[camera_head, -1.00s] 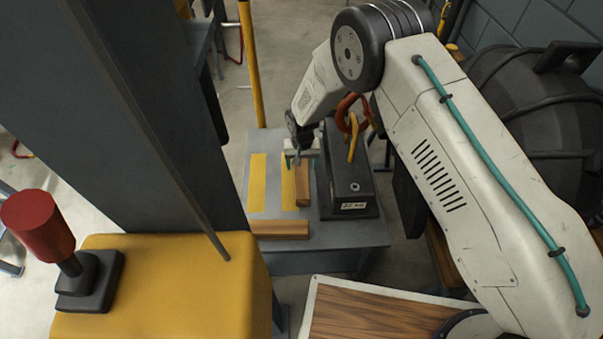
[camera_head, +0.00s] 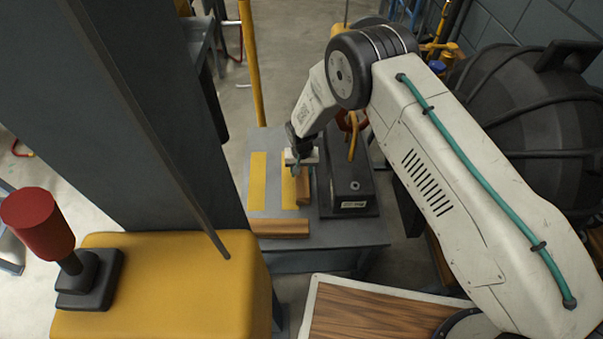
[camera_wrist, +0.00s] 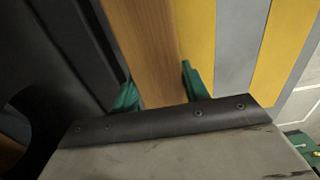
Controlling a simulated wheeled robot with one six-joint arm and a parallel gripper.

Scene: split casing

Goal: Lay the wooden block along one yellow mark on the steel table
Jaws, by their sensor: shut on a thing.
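The steel table (camera_head: 272,194) bears two parallel yellow marks, a left one (camera_head: 257,180) and a right one (camera_head: 288,192). The wooden block (camera_head: 304,188) is beside the right mark, between it and a black casing, and runs roughly parallel to it. My gripper (camera_head: 301,170) is over the block's far part. In the wrist view, the green fingertips (camera_wrist: 157,88) are on both sides of the block (camera_wrist: 146,42) and shut on it. The nearer yellow mark (camera_wrist: 197,30) shows right along the block's edge; the other mark (camera_wrist: 285,45) is farther right. I cannot tell whether the block touches the table.
The black casing (camera_head: 349,190) stands close on the block's right. A second wooden piece (camera_head: 279,228) lies crosswise at the table's front edge. A yellow pole (camera_head: 252,65) rises behind the table. The left mark and the grey strip between the marks are clear.

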